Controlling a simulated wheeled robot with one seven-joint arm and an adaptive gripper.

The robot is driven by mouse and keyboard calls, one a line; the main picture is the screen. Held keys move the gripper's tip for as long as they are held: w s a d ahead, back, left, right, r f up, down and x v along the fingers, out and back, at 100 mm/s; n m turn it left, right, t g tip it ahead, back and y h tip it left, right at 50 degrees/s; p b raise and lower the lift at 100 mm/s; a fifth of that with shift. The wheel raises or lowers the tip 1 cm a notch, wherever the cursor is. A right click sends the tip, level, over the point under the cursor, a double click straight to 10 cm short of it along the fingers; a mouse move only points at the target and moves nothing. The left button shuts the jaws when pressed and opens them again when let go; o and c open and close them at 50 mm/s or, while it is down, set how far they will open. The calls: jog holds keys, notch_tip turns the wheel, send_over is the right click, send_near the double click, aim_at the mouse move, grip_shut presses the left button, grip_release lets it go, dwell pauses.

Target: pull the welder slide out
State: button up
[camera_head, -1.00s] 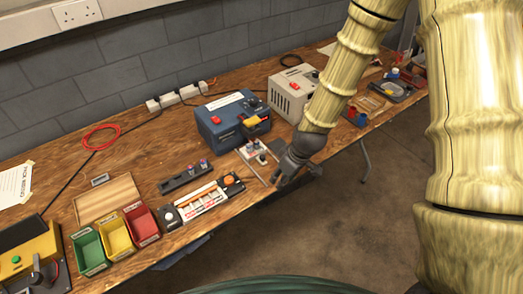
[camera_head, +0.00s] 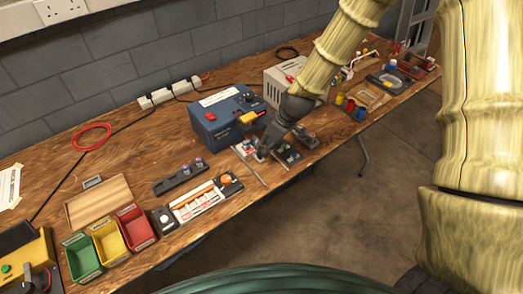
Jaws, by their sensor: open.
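The blue welder box (camera_head: 222,122) stands at the back of the wooden bench, with a red switch, a dark knob and a yellow part on its front. A small light plate with little posts, seemingly the welder slide (camera_head: 243,149), lies in front of it; a thin rod runs from it toward the bench's front edge. My gripper (camera_head: 263,153) points down at the right end of this plate, its jaws open. The gripper hides part of the plate, and I cannot tell whether it touches it.
A white-and-orange strip fixture (camera_head: 198,203) and a dark holder (camera_head: 180,179) lie to the left. Green, yellow and red bins (camera_head: 136,229) stand farther left. A beige box (camera_head: 283,82) stands behind my arm. A dark device (camera_head: 287,156) sits just right of the gripper.

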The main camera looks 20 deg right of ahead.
aim_at(260, 153)
jog(key=shift+p+x, duration=0.4)
jog(key=shift+x, duration=2.75)
jog(key=shift+s, duration=0.1)
grip_shut()
